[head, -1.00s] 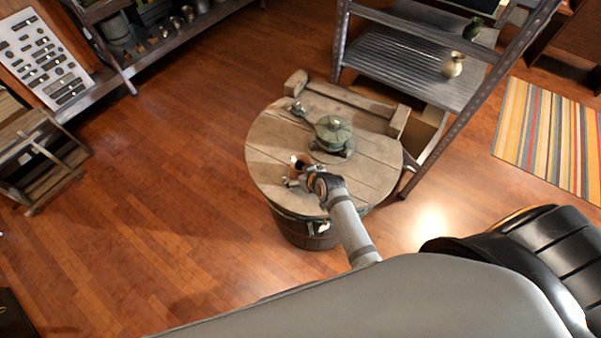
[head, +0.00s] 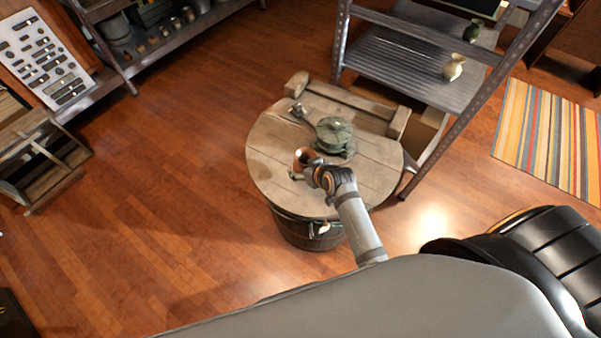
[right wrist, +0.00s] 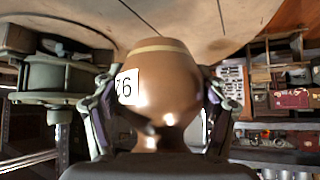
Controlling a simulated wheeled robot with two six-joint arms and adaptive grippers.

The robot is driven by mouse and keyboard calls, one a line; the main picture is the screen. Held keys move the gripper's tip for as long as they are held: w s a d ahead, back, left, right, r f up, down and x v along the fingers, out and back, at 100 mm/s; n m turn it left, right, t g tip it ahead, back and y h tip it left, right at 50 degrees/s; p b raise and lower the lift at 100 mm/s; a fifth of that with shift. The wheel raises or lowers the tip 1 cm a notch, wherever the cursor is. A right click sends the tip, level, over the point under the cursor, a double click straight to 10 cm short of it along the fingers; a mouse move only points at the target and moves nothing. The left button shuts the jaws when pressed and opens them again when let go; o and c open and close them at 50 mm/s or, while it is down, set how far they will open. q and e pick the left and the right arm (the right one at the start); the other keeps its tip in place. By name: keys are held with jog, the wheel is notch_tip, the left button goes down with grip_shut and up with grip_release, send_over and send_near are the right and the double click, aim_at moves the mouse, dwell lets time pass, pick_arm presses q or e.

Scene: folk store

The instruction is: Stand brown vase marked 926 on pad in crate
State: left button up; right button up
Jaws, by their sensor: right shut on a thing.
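The brown vase (head: 302,157) is held above the round barrel-top table in the head view. In the head view a dark round opening shows on the vase. I cannot tell its exact tilt. My left gripper is not in view. I cannot make out a crate with a pad for certain.
The round wooden table (head: 270,175) carries a green lantern-like object (head: 334,134) close beyond the vase and a small metal item (head: 298,110). A metal shelf rack (head: 410,65) with small vases stands behind right. Open floor (head: 170,150) lies left.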

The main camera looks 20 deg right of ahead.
jog(key=s+d+r, duration=0.6)
jog(key=d+r, duration=0.2)
jog(key=d, duration=0.3)
jog(key=shift+s+r, duration=0.2)
jog(key=shift+s, duration=0.05)
